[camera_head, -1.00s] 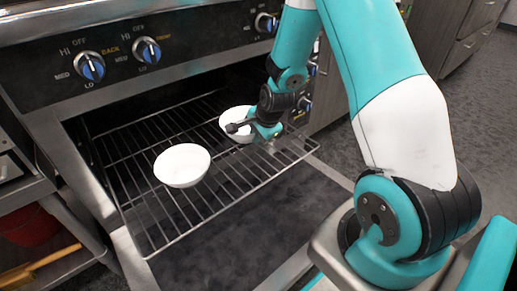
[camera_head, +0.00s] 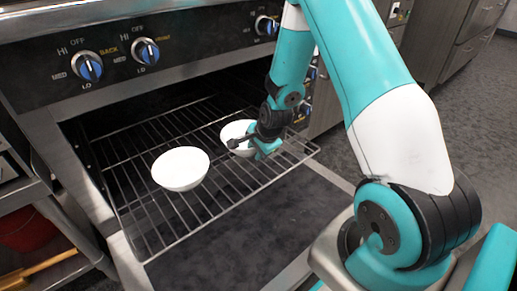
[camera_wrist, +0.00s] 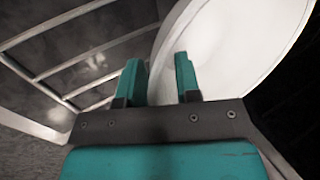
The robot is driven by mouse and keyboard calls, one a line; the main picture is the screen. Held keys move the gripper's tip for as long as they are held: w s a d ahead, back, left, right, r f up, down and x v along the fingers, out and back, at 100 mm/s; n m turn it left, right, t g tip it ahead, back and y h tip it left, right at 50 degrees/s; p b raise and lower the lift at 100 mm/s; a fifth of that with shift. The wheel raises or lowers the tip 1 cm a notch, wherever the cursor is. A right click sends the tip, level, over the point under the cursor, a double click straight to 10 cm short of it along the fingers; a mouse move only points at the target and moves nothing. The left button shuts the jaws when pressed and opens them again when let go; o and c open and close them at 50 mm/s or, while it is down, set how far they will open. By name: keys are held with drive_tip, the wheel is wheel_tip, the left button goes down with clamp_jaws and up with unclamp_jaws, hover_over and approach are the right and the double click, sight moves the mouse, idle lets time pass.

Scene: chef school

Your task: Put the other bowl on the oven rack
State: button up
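Two white bowls are at the oven rack (camera_head: 150,222). One bowl (camera_head: 181,169) sits upright on the middle of the rack. The other bowl (camera_head: 236,134) is at the rack's right side and appears to rest on it; its contact with the bars is partly hidden by my gripper. My gripper (camera_head: 248,148) is at this bowl's right front edge. In the wrist view, my gripper's two teal fingers (camera_wrist: 160,80) are apart, with the bowl's rim between them. The bowl (camera_wrist: 245,45) fills the upper right of that view.
The rack is pulled out over the lowered oven door (camera_head: 250,225). The control panel with blue-faced knobs (camera_head: 145,51) is above the opening. A shelf with a red pot (camera_head: 28,230) stands at the left. Bare rack bars lie in front of the bowls.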

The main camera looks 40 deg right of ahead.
drive_tip(key=p+v, duration=0.4)
drive_tip(key=v, duration=0.8)
drive_tip(key=s+a+r+n+g+y, duration=0.1)
drive_tip(key=s+a+r+n+y, duration=0.25)
drive_tip(key=a+r+n, duration=0.85)
drive_tip(key=s+a+r+n+g, duration=0.2)
drive_tip(key=s+a+r+n, duration=0.1)
drive_tip(key=s+a+n, duration=0.3)
drive_tip(key=s+a+r+n+g, duration=0.1)
drive_tip(key=s+a+r+n, duration=0.3)
drive_tip(key=s, duration=0.7)
drive_tip(key=a+n, duration=0.2)
drive_tip(key=shift+n+g, duration=0.4)
drive_tip(key=shift+a+y, duration=0.1)
drive_tip(key=shift+y, duration=0.15)
